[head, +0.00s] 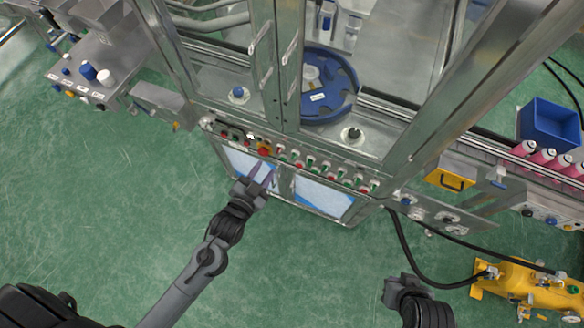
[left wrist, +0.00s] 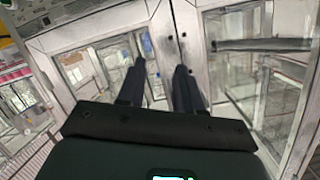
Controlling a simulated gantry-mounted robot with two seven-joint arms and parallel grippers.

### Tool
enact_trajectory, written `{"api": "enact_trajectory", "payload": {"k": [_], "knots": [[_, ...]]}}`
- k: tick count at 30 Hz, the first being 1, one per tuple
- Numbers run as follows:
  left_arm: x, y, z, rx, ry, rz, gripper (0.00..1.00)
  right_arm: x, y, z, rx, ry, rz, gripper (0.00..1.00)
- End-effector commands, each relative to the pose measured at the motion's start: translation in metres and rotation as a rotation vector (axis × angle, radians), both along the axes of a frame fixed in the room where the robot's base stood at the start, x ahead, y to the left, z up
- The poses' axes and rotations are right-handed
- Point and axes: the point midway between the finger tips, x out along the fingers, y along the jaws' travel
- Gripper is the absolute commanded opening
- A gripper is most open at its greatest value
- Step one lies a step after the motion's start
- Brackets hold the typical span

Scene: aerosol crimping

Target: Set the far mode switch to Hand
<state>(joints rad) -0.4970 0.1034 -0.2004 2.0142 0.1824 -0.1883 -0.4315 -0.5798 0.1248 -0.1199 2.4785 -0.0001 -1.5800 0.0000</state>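A control strip (head: 345,181) runs along the front of the glazed machine, carrying several small red, green and dark buttons and switches. Their labels are too small to read, so I cannot tell which is the far mode switch or how it is set. My left gripper (head: 262,174) is in front of the strip, left of its middle, below a red emergency button (head: 264,151). In the left wrist view its two dark fingers (left wrist: 158,82) are apart with nothing between them. My right wrist (head: 402,290) shows at the lower right; its fingers are not visible.
Glazed doors with long handles (head: 260,38) stand above the strip, and a blue turntable (head: 345,84) is behind glass. Blue and white knobs (head: 96,74) are on a left station. A yellow pump unit (head: 535,287) with black hoses is at right. Green floor in front is clear.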

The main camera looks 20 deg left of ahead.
Motion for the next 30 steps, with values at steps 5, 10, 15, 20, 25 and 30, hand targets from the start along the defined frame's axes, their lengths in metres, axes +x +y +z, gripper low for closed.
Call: {"api": "enact_trajectory", "payload": {"k": [5, 10, 15, 20, 25, 30], "knots": [[0.016, -0.007, -0.095, 0.062, -0.170, 0.004, 0.35, 0.000, 0.000, -0.087, -0.002, 0.002, 0.001, 0.00], [0.026, -0.014, -0.161, 0.081, -0.229, 0.005, 0.35, 0.000, 0.000, -0.141, -0.001, 0.001, 0.001, 0.00], [0.037, -0.022, -0.203, 0.080, -0.226, -0.004, 0.35, 0.000, 0.000, -0.179, 0.002, 0.000, -0.002, 0.00], [0.046, -0.024, -0.213, 0.076, -0.246, -0.005, 0.35, 0.000, 0.001, -0.198, 0.005, 0.000, -0.004, 0.00], [0.054, -0.024, -0.214, 0.076, -0.257, -0.004, 0.35, 0.000, 0.002, -0.203, 0.008, -0.001, -0.006, 0.00], [0.072, -0.024, -0.213, 0.076, -0.257, -0.003, 0.35, 0.000, 0.002, -0.203, 0.010, -0.003, -0.005, 0.00]]}}
